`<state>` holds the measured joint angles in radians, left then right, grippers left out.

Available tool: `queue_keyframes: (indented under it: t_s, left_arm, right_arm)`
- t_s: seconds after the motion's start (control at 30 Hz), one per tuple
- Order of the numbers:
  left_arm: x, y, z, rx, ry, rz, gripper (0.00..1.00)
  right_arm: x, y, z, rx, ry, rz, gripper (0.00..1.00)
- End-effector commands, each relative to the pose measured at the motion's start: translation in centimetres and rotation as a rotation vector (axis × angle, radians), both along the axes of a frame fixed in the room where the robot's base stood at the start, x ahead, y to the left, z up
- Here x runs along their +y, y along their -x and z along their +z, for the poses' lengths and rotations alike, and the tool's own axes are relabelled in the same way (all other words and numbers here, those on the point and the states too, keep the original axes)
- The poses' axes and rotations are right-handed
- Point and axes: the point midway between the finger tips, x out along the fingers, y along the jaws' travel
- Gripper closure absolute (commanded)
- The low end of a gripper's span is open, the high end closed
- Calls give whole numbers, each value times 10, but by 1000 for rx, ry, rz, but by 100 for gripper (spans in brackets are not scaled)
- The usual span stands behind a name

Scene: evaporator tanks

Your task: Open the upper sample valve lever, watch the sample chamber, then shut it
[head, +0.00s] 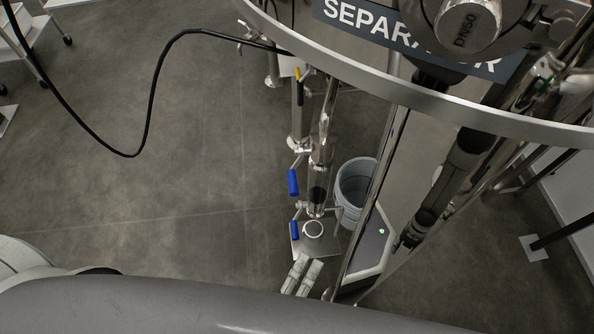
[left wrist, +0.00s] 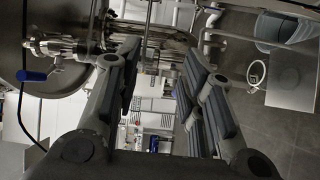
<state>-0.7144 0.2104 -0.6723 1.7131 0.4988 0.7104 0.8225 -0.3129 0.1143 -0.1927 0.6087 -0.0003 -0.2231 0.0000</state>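The upper sample valve lever (head: 293,182) is blue and hangs down on the left of the pipework in the head view. A second blue lever (head: 295,230) sits below it. The sample chamber (head: 318,178) is a clear upright tube with dark contents low in it, right of the upper lever. My left gripper (head: 308,262) is below both levers, over the edge of a small plate. In the left wrist view its fingers (left wrist: 162,62) are apart with nothing between them. One blue lever (left wrist: 32,76) shows at the far left there, outside the fingers; I cannot tell which.
A grey bucket (head: 354,184) stands right of the chamber. A small plate with a white ring (head: 328,244) lies under the valves. A metal rail (head: 400,88) curves across the upper view. A black cable (head: 152,108) hangs at left; the floor there is open.

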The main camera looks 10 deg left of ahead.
Motion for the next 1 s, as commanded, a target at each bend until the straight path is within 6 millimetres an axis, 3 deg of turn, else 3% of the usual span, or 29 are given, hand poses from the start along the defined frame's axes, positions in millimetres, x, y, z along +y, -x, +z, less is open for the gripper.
queue_keyframes:
  t_s: [0.03,0.1,0.2,0.3,0.53,0.8,1.0]
  left_arm:
    - [3,3,44,-26,126,41,64]
    - [10,6,87,-53,284,94,64]
    - [22,10,131,-80,461,157,64]
    - [32,13,156,-96,571,197,64]
    - [38,0,175,-111,638,223,64]
    - [37,-50,188,-111,634,222,64]
    - [36,-79,192,-109,632,220,64]
  right_arm:
    - [6,-1,11,-2,-7,-2,60]
    - [15,-3,16,-5,-18,-4,60]
    - [29,-12,22,-19,-36,-2,60]
    - [42,-23,26,-38,-53,-1,60]
    - [42,-28,34,-45,-53,1,60]
    - [22,-13,56,-21,-29,-5,60]
    - [21,-12,67,-19,-27,-5,60]
